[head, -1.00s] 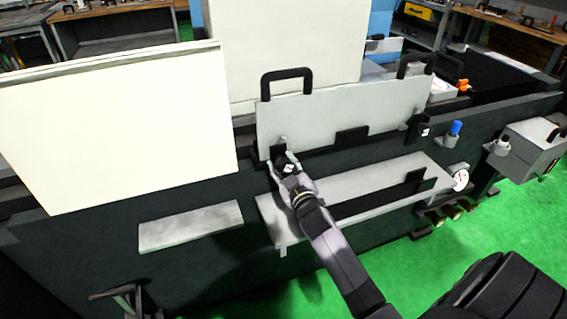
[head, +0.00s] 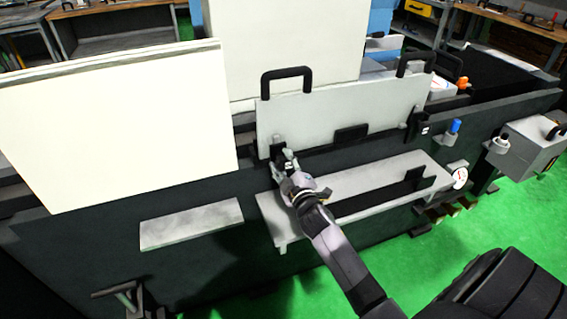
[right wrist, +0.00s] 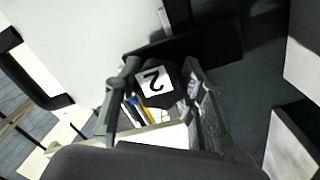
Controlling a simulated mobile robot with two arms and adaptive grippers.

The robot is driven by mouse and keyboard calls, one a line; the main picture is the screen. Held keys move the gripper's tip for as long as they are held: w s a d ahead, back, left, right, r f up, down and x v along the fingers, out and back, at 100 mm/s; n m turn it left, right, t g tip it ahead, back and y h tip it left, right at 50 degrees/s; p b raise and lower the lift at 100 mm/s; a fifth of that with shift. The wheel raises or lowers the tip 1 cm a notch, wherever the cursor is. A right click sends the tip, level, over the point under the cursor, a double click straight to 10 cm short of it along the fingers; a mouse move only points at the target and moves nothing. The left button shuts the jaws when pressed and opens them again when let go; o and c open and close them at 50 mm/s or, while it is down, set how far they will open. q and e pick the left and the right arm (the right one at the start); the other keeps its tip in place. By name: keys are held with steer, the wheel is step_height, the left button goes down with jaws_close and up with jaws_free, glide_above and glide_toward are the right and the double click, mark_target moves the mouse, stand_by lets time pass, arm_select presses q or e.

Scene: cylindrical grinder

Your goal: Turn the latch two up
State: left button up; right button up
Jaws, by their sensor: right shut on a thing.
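Latch two is a black block with a white label reading 2 (right wrist: 154,81), seen in the right wrist view between my right gripper's fingers (right wrist: 160,100). In the head view, my right gripper (head: 283,158) is at the lower left corner of the grey panel (head: 335,108), shut on the latch. The fingers and wrist hide much of the latch there, and its exact angle is hard to tell. A similar black latch with a white label (head: 424,129) is at the panel's lower right corner. My left gripper is not in view.
A grey shelf (head: 268,212) juts out below my right gripper. A large cream panel (head: 110,125) stands at the left. A blue-topped knob (head: 455,127) and a grey box (head: 530,150) are at the right. Green floor (head: 440,250) is open in front.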

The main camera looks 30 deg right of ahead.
steer(key=o, duration=1.2)
steer(key=v, duration=1.2)
steer(key=shift+s, duration=0.1)
steer(key=shift+f, duration=0.1)
